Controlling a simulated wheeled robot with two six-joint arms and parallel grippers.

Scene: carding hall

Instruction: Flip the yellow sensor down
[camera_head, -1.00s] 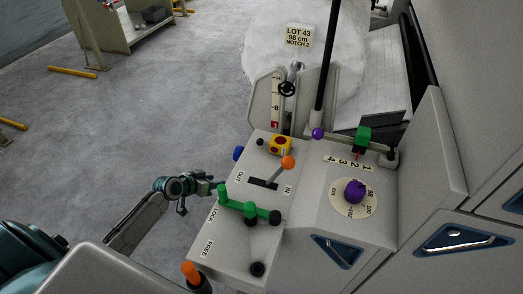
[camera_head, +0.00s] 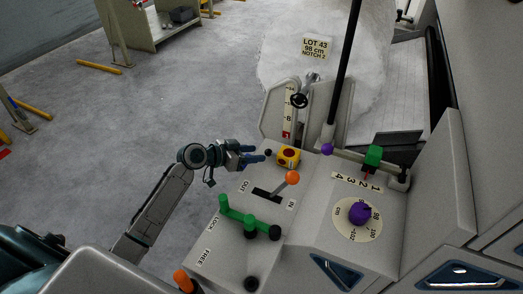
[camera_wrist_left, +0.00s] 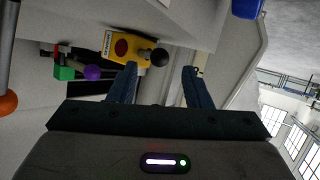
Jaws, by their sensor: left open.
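The yellow sensor (camera_head: 288,157) is a small yellow box with a dark red round face on the far left part of the grey console. A small black ball (camera_head: 268,153) sits at its left side. My left gripper (camera_head: 260,153) is open, just left of the sensor, its fingers pointing at the ball. In the left wrist view the sensor (camera_wrist_left: 128,46) is ahead at upper left, and the black ball (camera_wrist_left: 160,57) lies in line with the gap between the fingers (camera_wrist_left: 160,71). I cannot tell whether they touch. My right gripper is not in view.
An orange-knobbed lever (camera_head: 292,178) stands close in front of the sensor. A green handle (camera_head: 248,221) is nearer, a purple dial (camera_head: 359,213) is right, and a tall black post (camera_head: 346,70) rises behind. Open floor lies to the left.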

